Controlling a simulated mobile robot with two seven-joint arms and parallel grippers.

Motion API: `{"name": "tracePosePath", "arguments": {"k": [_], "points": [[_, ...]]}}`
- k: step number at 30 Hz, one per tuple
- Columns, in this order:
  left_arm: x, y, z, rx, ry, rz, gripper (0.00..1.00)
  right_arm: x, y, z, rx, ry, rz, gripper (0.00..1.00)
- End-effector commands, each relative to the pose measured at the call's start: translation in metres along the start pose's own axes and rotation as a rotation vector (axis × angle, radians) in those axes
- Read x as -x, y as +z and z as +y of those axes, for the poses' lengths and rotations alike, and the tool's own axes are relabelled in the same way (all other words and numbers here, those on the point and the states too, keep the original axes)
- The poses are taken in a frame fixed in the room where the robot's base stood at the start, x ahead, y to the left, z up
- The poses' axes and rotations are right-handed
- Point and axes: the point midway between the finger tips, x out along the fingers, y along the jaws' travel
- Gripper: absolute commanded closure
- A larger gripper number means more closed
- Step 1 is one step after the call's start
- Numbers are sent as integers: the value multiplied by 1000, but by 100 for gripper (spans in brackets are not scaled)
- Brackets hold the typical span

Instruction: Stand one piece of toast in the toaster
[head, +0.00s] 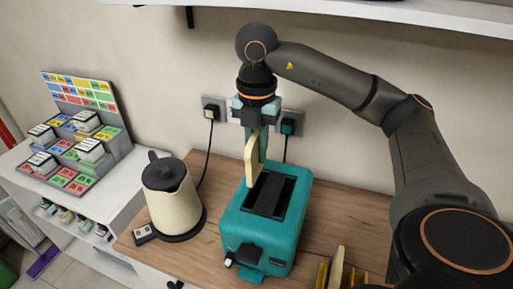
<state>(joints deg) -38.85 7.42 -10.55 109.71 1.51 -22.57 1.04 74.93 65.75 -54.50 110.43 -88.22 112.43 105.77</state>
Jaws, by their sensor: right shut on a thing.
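The teal toaster (236,230) stands on the wooden worktop, with dark slots on top and a dark lever on its front end. My right gripper (263,140) is above the toaster's far end, shut on a pale piece of toast (251,160). The toast is held upright, with its lower edge close to the far left part of the toaster top. I cannot tell whether that edge is above the slot or just inside it. My left gripper is not in view.
A cream kettle (174,205) with a dark lid stands left of the toaster. A yellow rack (322,274) with a pale slice (337,266) is at the front right. Wall sockets (289,124) with cords are behind. A shelf (400,18) overhangs above.

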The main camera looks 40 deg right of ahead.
Motion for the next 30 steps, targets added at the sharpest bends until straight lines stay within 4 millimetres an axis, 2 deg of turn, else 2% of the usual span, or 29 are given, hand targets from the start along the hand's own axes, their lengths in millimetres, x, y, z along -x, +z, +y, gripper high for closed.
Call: {"name": "tracePosePath", "arguments": {"k": [5, 19, 30], "points": [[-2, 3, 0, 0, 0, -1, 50, -5, 0, 0, 0, 0, 1, 100], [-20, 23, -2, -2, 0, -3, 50, -40, 0, 0, 0, 0, 0, 100], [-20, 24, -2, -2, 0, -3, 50, -42, 0, 0, 0, 0, 0, 100]]}}
